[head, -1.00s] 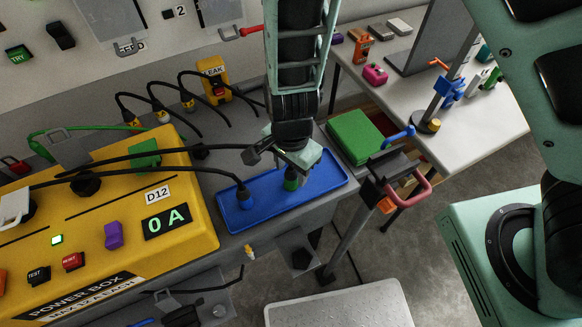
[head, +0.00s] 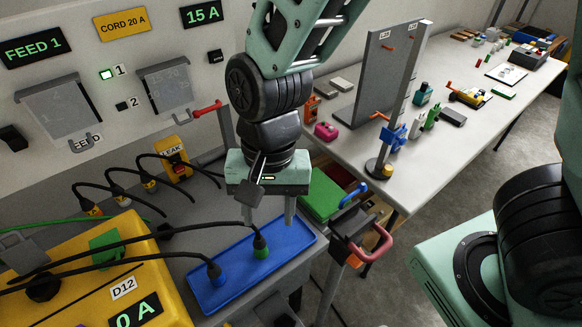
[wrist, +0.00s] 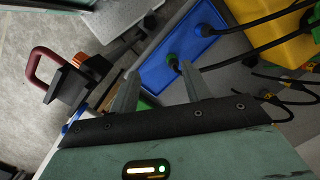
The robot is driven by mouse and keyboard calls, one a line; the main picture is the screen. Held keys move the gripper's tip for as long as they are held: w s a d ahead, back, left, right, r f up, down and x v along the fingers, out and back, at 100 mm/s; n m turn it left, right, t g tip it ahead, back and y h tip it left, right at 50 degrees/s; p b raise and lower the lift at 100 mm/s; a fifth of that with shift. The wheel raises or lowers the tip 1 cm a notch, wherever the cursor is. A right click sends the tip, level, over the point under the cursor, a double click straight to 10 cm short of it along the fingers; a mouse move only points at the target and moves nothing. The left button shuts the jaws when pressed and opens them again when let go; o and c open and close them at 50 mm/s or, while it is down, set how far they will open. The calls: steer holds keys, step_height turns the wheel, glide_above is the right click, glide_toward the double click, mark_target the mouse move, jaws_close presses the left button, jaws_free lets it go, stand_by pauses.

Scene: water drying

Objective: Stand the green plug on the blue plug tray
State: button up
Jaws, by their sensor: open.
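The green plug (head: 261,249) stands upright on the right part of the blue plug tray (head: 235,286), with its black cord running off to the left. A blue plug (head: 215,274) stands on the same tray, to its left. My gripper (head: 269,215) is open and empty above the tray, its fingers pointing down. In the wrist view, the green plug (wrist: 172,61) lies just beyond the gap between the open fingertips (wrist: 160,72), apart from them. The blue plug also shows there (wrist: 207,30).
The yellow power box (head: 70,280) is left of the tray, with black cords crossing above it. A green box (head: 321,196) and a red-handled clamp (head: 375,245) are right of the tray. A white table (head: 440,110) stands behind.

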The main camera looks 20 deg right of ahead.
steer(key=s+d+r+n+t, duration=0.1)
steer(key=s+d+r+n, duration=0.5)
steer(key=n, duration=0.5)
steer(key=shift+r+h, duration=0.3)
steer(key=shift+r, duration=0.05)
steer(key=shift+c, duration=1.2)
steer(key=shift+s+a, duration=0.1)
